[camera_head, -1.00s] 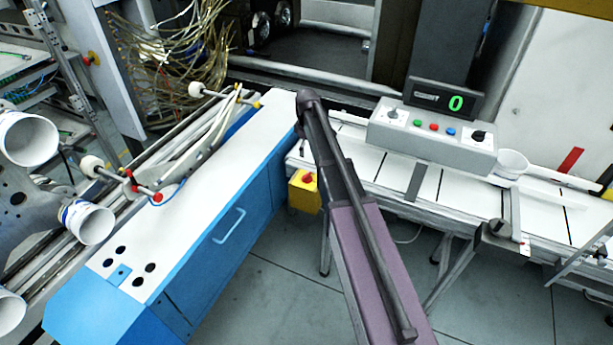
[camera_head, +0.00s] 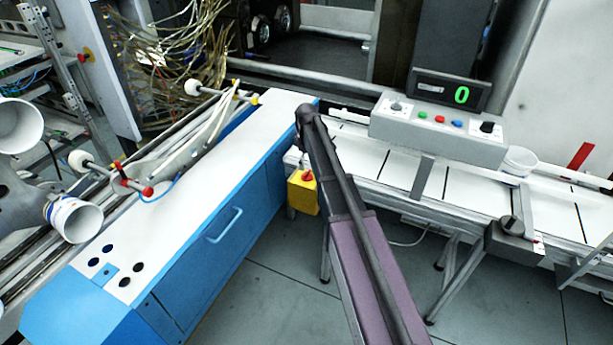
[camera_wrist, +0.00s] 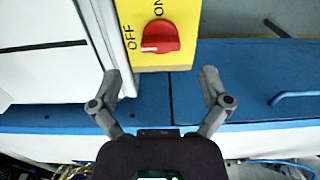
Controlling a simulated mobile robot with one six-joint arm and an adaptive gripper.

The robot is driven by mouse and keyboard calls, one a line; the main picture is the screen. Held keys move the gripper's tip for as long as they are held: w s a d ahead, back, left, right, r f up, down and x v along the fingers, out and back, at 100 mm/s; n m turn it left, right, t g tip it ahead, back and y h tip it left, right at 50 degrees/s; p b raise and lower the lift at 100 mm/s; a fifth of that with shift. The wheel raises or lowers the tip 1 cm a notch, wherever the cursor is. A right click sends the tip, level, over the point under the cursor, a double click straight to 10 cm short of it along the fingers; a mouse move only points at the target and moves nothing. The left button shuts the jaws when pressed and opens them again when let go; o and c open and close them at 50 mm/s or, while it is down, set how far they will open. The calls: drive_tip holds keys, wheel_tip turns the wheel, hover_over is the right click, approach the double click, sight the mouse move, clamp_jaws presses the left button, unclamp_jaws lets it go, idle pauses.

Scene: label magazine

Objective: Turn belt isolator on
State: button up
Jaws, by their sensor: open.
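The belt isolator is a yellow box (camera_head: 302,198) with a red knob (camera_head: 307,177), beside the blue cabinet in the head view. In the wrist view the yellow face (camera_wrist: 181,61) and red knob (camera_wrist: 160,37) are close ahead. "OFF" is printed left of the knob and "ON" above it. The knob's pale mark is at its left, on the OFF side. My gripper (camera_wrist: 160,78) is open and empty, its fingers spread below the knob in the picture, apart from it. In the head view my gripper is hidden.
The blue cabinet (camera_head: 235,245) with a white top stands left of the isolator. The white belt conveyor (camera_head: 395,185) runs to the right, with a grey control box (camera_head: 437,130) and a display reading 0. In the wrist view a pale rail (camera_wrist: 105,40) runs close along the isolator's left.

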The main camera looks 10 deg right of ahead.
sight(307, 172)
drive_tip(key=shift+f+b, duration=1.9)
drive_tip(key=shift+f, duration=0.35)
drive_tip(key=c, duration=1.2)
